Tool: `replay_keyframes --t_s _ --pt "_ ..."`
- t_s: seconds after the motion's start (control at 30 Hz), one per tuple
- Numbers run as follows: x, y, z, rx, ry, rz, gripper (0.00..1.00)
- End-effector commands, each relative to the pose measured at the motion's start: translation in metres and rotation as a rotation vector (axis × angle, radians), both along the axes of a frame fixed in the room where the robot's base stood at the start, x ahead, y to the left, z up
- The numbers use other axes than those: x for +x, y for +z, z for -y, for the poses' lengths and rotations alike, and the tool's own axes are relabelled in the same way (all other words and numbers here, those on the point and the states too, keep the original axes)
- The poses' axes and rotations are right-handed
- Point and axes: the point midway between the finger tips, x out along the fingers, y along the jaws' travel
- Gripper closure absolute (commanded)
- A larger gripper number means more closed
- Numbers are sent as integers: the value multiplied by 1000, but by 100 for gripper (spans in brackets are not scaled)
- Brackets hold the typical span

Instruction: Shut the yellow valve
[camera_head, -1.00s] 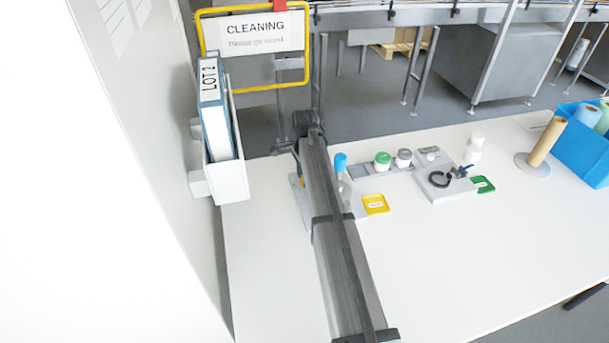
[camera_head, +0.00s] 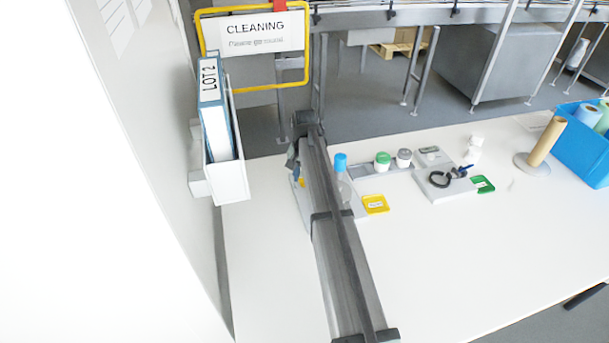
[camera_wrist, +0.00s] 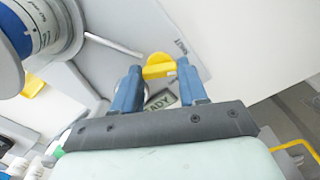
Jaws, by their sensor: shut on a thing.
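The yellow valve handle (camera_wrist: 158,62) sits between the tips of my gripper's two blue fingers in the wrist view. My gripper (camera_wrist: 157,74) is shut on it. In the head view my arm hides most of the valve. Only a small yellow part (camera_head: 302,183) shows left of the arm, and my gripper (camera_head: 292,158) is just above it, mostly hidden.
A blue-capped bottle (camera_head: 340,163) and a yellow tray (camera_head: 375,204) stand right of my arm. A white binder holder (camera_head: 229,180) is at the left. The front right table is clear.

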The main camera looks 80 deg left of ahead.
Motion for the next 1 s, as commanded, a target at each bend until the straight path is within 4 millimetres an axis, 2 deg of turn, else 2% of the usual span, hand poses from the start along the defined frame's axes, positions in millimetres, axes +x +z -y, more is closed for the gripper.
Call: replay_keyframes --t_s 0.5,1.0 --pt "0 0 0 0 405 0 88" --pt "0 0 0 0 533 0 88"
